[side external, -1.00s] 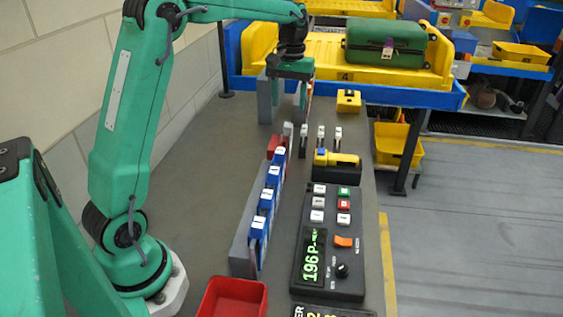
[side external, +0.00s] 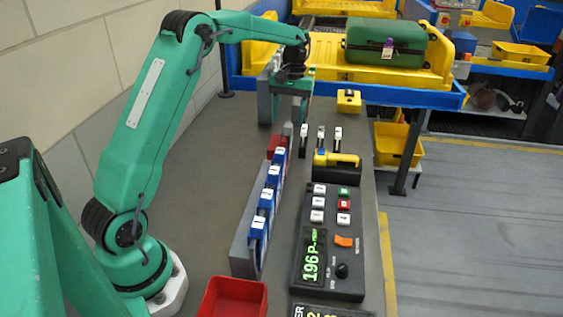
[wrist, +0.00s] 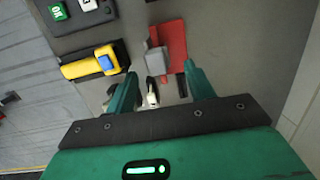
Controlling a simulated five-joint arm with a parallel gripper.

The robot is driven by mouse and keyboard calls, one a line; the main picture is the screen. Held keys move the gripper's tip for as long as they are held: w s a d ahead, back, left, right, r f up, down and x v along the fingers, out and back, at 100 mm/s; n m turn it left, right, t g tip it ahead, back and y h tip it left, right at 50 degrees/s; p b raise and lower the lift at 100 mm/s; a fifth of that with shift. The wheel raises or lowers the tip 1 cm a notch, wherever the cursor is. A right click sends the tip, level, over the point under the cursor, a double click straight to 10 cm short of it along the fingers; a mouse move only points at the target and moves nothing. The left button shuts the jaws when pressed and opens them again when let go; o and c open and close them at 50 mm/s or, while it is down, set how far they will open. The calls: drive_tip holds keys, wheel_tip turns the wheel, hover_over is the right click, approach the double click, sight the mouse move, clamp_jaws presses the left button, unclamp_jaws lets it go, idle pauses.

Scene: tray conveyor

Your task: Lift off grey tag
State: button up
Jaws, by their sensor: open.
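My gripper (side external: 290,108) hangs over the far end of the worktop, fingers pointing down. In the wrist view my gripper (wrist: 160,77) is open, with its two green fingers spread apart and nothing held between them. A small grey piece (wrist: 156,60), which looks like the grey tag, lies beside a red piece (wrist: 175,42) just beyond the fingertips. In the side view, the red piece (side external: 276,143) sits at the far end of a row of blue white-labelled blocks (side external: 266,196). I cannot tell whether the fingers touch the grey piece.
A yellow handheld device (side external: 337,159) and a button panel (side external: 330,262) with a lit display stand right of the row. A red bin (side external: 232,297) is at the near edge. A green suitcase (side external: 385,42) lies on the yellow conveyor tray behind.

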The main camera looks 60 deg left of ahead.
sight(288, 123)
drive_tip(key=shift+f, duration=0.25)
drive_tip(key=shift+s+d+f, duration=0.1)
drive_tip(key=shift+s+f, duration=0.1)
drive_tip(key=shift+f, duration=1.05)
drive_tip(key=shift+s+d+f, duration=0.1)
drive_tip(key=shift+s+f, duration=0.05)
drive_tip(key=shift+f, duration=1.1)
drive_tip(key=c, duration=1.1)
